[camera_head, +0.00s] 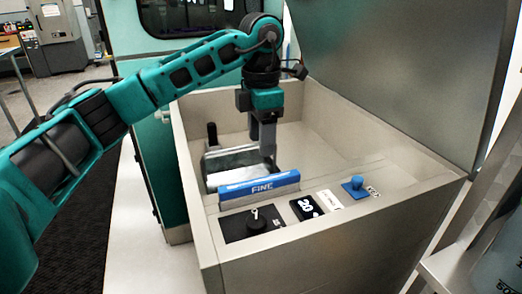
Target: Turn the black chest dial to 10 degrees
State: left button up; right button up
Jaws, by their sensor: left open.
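The black dial (256,224) sits on a dark plate at the front left of the chest's (330,238) top edge. It has a small white mark on top. A dark display (306,207) reading about 20 lies to its right. My left gripper (267,158) points down inside the chest, behind the blue FINE bar and apart from the dial. Its fingers look close together from this angle, and it is open. My right gripper is not in view.
A blue bar marked FINE (259,186) stands behind the dial. A metal container (240,160) with a black handle is inside the chest. The raised lid (400,70) rises behind the chest.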

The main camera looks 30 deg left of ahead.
aim_at(256, 223)
jog(key=k, duration=1)
